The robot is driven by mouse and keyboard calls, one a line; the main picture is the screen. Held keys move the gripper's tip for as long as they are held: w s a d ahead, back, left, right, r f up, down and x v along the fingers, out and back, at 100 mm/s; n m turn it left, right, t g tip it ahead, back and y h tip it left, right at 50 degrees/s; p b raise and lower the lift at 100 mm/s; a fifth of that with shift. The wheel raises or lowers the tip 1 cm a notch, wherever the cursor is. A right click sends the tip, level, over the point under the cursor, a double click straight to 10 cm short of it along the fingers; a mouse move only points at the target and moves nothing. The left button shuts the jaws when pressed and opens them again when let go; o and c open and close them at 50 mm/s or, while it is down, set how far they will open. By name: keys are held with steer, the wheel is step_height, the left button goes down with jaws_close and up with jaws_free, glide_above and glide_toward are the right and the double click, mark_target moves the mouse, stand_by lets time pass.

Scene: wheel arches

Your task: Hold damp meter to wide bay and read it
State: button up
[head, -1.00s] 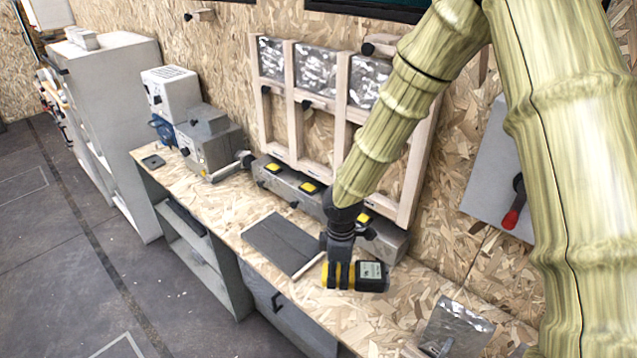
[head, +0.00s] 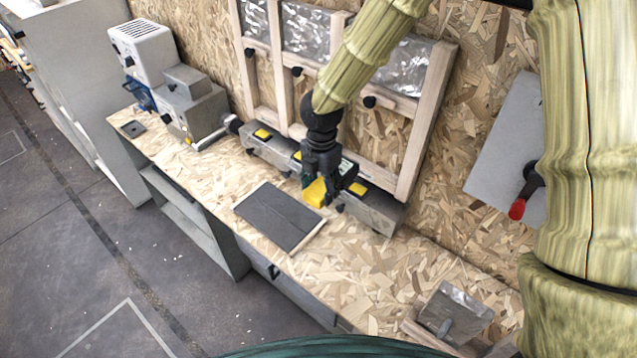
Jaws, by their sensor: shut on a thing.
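The yellow and black damp meter (head: 316,193) is held in my gripper (head: 321,180), which is shut on it. The meter is in front of the frame's foot, close to the grey rail; I cannot tell whether it touches anything. The wooden frame (head: 419,125) leans on the chipboard wall, divided by posts into bays with silver foil in their upper parts. The rightmost bay (head: 375,135) looks the widest, and my arm covers part of it. The meter's reading is too small to make out.
A grey rail (head: 375,212) with yellow pads runs along the frame's foot. A dark flat panel (head: 280,216) lies on the bench (head: 350,270). A grey machine (head: 190,105) stands left. A foil-covered block (head: 455,312) and a red-handled wall box (head: 505,150) are right.

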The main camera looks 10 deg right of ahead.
steer(key=w+d, duration=0.7)
steer(key=d, duration=0.3)
steer(key=shift+w, duration=0.4)
steer(key=shift+w+d+r, duration=0.1)
steer(key=shift+w+d, duration=0.2)
steer(key=shift+d, duration=0.05)
stand_by(1.8)
steer(key=shift+s+a, duration=1.05)
steer(key=shift+a, duration=0.3)
steer(key=shift+s+a, duration=1.05)
steer(key=shift+a, duration=0.25)
steer(key=shift+s+a, duration=1.05)
steer(key=shift+a, duration=0.3)
steer(key=shift+f, duration=0.2)
